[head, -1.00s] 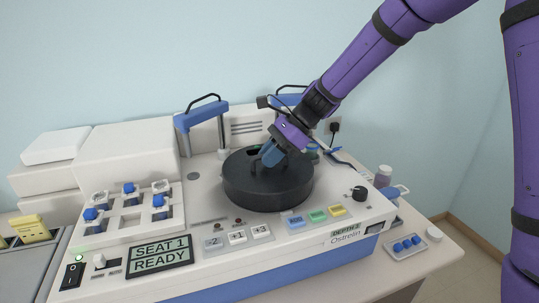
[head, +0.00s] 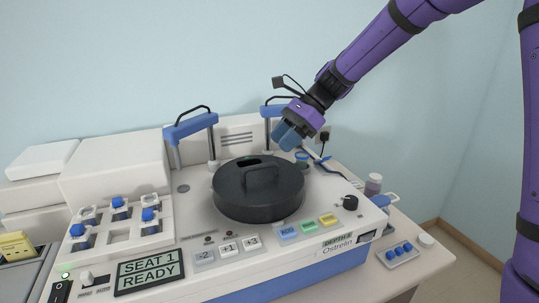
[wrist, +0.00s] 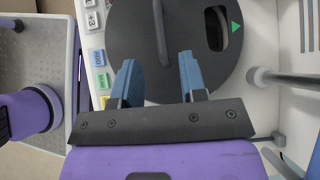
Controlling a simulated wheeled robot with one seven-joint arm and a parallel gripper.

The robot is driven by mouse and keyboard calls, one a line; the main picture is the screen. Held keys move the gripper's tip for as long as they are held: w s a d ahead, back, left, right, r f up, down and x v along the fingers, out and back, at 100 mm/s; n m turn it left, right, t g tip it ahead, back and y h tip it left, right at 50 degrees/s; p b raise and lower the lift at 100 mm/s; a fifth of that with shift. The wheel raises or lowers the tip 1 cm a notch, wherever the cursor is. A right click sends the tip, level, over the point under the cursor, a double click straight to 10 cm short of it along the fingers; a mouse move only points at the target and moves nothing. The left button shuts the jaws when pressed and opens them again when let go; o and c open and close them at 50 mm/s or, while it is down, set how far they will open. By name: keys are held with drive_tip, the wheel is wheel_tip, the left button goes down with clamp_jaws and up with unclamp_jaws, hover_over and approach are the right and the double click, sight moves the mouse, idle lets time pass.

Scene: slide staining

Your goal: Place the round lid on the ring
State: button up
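The round lid (head: 258,196) is black, with a raised bar handle and an oval slot near its back edge. It lies level on top of the machine. The ring cannot be told apart from it and appears hidden beneath. In the wrist view the lid (wrist: 205,72) shows its handle, the slot and a green arrow beside the slot. My gripper (head: 284,138) is above and behind the lid, to the right of the handle, and apart from it. Its blue fingers (wrist: 156,62) are spread, with nothing between them.
Two blue-armed posts (head: 190,127) with black handles stand behind the lid. A rack with blue-knobbed pieces (head: 120,206) is at the left. The display (head: 150,270) reads "SEAT 1 READY". A small tray (head: 397,255) and a capped bottle (head: 373,185) are at the right.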

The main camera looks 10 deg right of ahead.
drive_tip(key=shift+v, duration=1.6)
drive_tip(key=s+d+r+n+t+h, duration=0.1)
drive_tip(key=s+d+n+t+h, duration=0.1)
drive_tip(key=s+d+n, duration=0.3)
drive_tip(key=s+d+r+n+t+h, duration=0.2)
drive_tip(key=s+d+n, duration=0.3)
drive_tip(key=s, duration=0.9)
drive_tip(key=s+d+r+n+t+h, duration=0.2)
drive_tip(key=s+d+n+t+h, duration=0.1)
drive_tip(key=s+d, duration=0.5)
drive_tip(key=shift+s+d+r+n+t+h, duration=0.15)
drive_tip(key=shift+s+d+n+t+h, duration=0.2)
drive_tip(key=shift+s+n+h, duration=0.5)
